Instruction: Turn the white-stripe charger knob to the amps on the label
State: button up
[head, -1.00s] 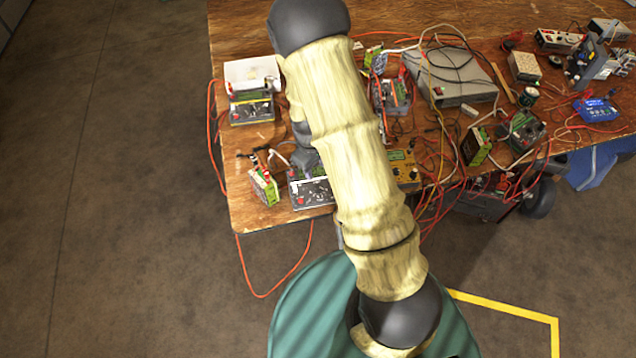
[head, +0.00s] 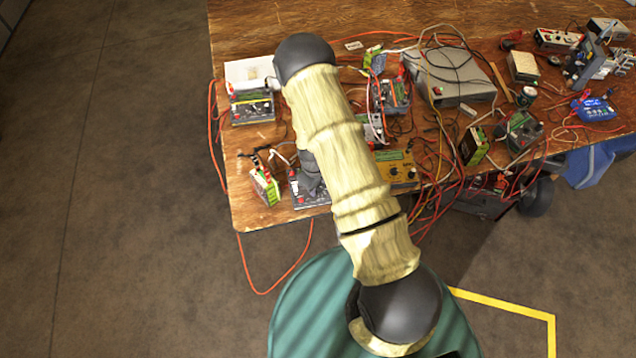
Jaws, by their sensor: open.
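A dark charger (head: 325,198) with a red button sits near the front left edge of the table. A short whitish stripe shows on it, and much of its top is covered by my arm's end. My gripper (head: 311,187) is over this charger, pointing down, jaws open. Its fingertips are small and dark here, and I cannot tell whether they touch the knob. The knob and its pointer are hidden. A green and white battery pack (head: 265,187) stands just left of the charger. I cannot read any amps label.
A similar charger with a yellow stripe (head: 252,108) stands further back. A yellow meter-like box (head: 397,170) is right of my arm. Red and yellow leads tangle across the table (head: 245,212). A grey power supply (head: 465,80) is at the back. Bare wood lies along the front left edge.

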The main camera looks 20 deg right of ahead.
grip_shut()
jog(key=shift+m+b, duration=0.35)
jog(key=shift+m, duration=0.05)
jog(key=shift+m+b, duration=0.5)
jog(key=shift+m, duration=0.4)
jog(key=shift+d+m+y+b, duration=0.1)
jog(key=shift+m+y+b, duration=0.45)
jog(key=shift+m, duration=1.05)
grip_release()
